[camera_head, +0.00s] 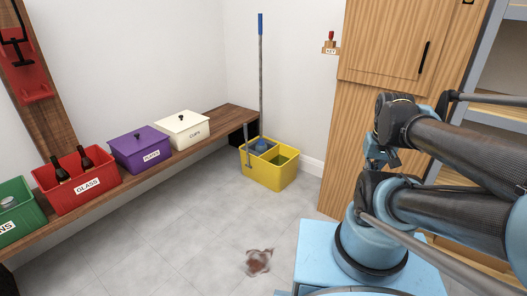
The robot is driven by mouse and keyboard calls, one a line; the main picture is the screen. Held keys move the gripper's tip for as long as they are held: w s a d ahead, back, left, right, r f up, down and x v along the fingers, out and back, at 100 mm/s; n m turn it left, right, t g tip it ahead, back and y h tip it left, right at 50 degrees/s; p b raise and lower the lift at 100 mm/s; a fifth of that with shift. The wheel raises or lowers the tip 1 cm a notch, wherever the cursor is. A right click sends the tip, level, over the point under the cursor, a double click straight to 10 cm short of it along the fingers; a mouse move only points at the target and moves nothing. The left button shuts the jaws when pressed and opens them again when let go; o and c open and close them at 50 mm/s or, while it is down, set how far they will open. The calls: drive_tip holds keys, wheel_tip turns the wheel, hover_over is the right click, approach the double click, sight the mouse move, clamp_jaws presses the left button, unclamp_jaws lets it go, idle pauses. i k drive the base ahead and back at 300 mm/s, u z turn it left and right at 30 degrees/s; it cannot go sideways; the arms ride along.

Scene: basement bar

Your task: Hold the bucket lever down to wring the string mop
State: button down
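The yellow mop bucket (269,174) stands on the floor in the far corner, with a divided open top. A grey lever (247,148) rises upright at its left front side. The mop's long grey handle (261,90) with a blue top stands upright at the bucket, close to the wall. Something blue-grey (262,146) sits in the left compartment at the handle's foot; whether it is the mop's strings is too small to tell. My gripper (374,158) appears to hang at the folded arm's end, well right of the bucket and apart from it. Its fingers are not clear.
A wooden bench (228,119) along the left wall holds a green bin (22,215), a red GLASS bin (87,187), a purple box (141,150) and a white CUPS box (183,130). A wooden cabinet (385,45) stands right.

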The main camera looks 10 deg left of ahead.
sight(245, 125)
drive_tip(key=k, duration=1.35)
drive_tip(key=u, duration=0.5)
drive_tip(key=i, duration=1.65)
drive_tip(key=z, duration=0.6)
